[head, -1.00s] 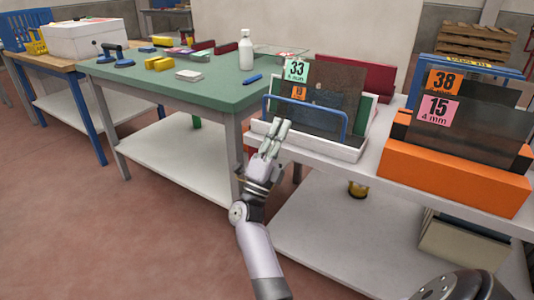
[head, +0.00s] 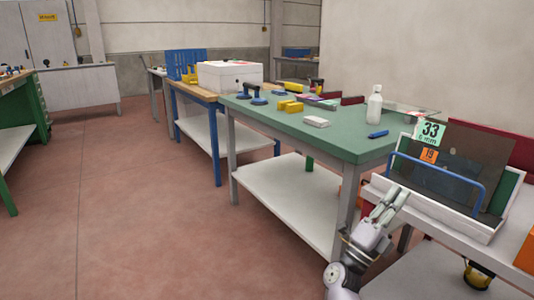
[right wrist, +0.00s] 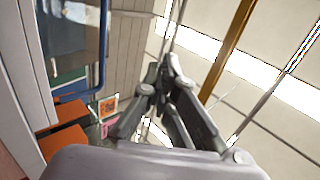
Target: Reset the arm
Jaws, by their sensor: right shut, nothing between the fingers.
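My right gripper (head: 387,203) shows at the lower right of the head view, pointing up, in front of the rack with the glass panes. It is shut and empty. In the right wrist view its fingers (right wrist: 165,75) come together at the tips, with ceiling and lights behind them. My left gripper is not in view.
A rack with dark glass panes (head: 462,165) and a blue rail stands close behind my right gripper on a pale shelf. The green-topped table (head: 290,122) holds a white bottle (head: 374,105) and yellow blocks. The reddish floor (head: 130,200) at left is clear.

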